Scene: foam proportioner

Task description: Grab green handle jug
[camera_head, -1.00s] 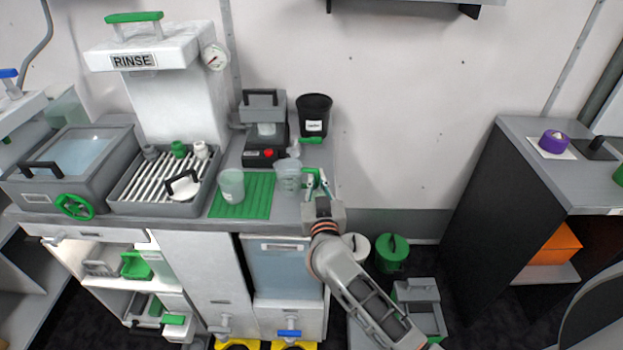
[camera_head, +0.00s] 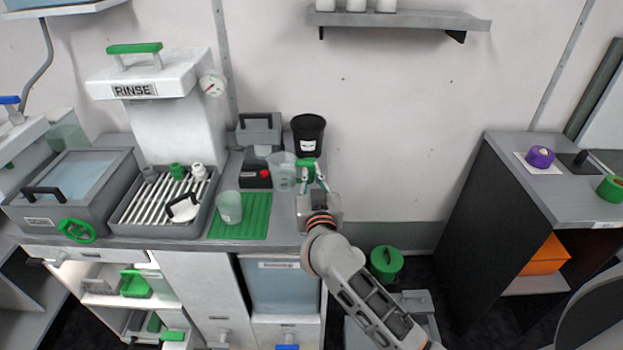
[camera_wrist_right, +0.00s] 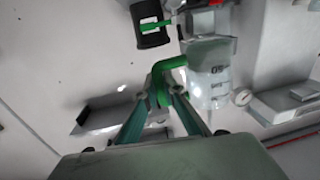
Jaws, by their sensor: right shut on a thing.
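The green handle jug (camera_head: 282,172) is a translucent measuring jug with a green handle on its right side. In the head view it is at the back right of the counter, in front of the black and grey machine, and looks lifted. My right gripper (camera_head: 314,177) is shut on its green handle. In the right wrist view the fingers (camera_wrist_right: 168,98) close around the green handle (camera_wrist_right: 166,76), with the clear jug body (camera_wrist_right: 208,75) beyond them. My left gripper is not in view.
A second translucent cup (camera_head: 229,207) stands on the green ribbed mat (camera_head: 250,222). A black bucket (camera_head: 307,138) stands behind the jug. The black and grey machine (camera_head: 258,140) is beside it. A wall shelf (camera_head: 420,20) hangs above right.

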